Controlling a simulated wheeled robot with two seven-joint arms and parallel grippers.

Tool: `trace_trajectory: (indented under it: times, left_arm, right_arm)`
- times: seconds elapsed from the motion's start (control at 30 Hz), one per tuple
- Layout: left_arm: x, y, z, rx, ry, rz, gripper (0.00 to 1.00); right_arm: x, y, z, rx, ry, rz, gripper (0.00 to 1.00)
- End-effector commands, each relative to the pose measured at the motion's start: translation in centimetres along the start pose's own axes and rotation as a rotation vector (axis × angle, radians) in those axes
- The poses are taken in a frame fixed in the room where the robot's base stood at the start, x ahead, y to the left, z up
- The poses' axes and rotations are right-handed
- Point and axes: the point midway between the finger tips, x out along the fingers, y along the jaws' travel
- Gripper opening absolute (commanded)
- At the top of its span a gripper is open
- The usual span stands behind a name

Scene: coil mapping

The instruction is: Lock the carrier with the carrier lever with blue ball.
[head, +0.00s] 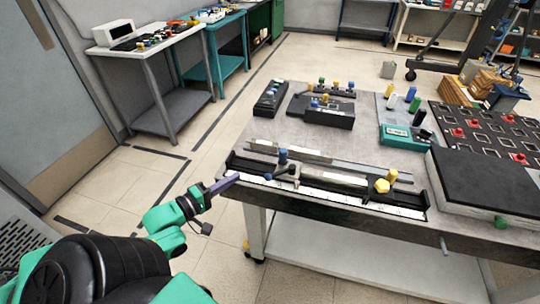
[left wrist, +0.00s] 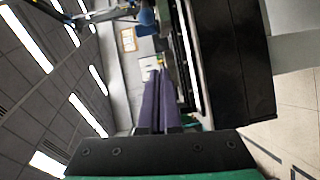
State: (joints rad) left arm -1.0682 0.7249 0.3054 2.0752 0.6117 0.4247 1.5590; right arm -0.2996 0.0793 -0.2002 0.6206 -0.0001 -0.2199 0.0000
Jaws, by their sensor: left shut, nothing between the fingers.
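A long black fixture (head: 415,203) with a white scale strip lies along the table's front edge, carrying a grey metal block. At its left part a short black lever (head: 281,171) ends in a dark blue ball (head: 268,177); an upright blue knob (head: 283,155) stands just behind it. A yellow knob (head: 382,186) sits at the right part. My left gripper (head: 236,178) has purple fingers, shut and empty, at the fixture's left end, left of the blue ball and apart from it. In the left wrist view the shut fingers (left wrist: 158,78) point toward the fixture side; a blue rounded thing (left wrist: 146,20) shows above them. My right gripper is out of view.
Behind the fixture stand black blocks with coloured knobs (head: 328,115) and a teal meter (head: 402,137). A black-topped box (head: 485,180) and a dark tray with red parts (head: 490,130) fill the table's right side.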

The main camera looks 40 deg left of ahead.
Motion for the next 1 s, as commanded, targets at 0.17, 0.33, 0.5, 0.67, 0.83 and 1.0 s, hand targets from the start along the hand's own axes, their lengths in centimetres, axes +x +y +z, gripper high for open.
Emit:
trace_trajectory:
  times: [0.17,0.33,0.5,0.67,0.83,1.0]
  left_arm:
    - [0.5,1.9,-0.5,-0.097,-0.01,0.077,0.0]
    - [3.3,2.2,-0.6,-0.093,-0.008,0.08,0.0]
    - [7.1,2.5,-0.6,-0.091,-0.007,0.08,0.0]
    - [10.4,2.9,-0.2,-0.095,-0.006,0.077,0.0]
    - [12.1,3.1,1.8,-0.095,-0.005,0.073,0.0]
    - [12.6,2.9,2.4,-0.09,-0.008,0.07,0.0]
  right_arm:
    - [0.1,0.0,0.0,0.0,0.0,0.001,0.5]
    - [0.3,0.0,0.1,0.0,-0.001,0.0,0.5]
    - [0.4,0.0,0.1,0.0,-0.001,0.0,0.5]
    - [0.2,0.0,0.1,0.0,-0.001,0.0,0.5]
    - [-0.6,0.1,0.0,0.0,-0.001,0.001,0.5]
    - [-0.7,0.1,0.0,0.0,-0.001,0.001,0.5]
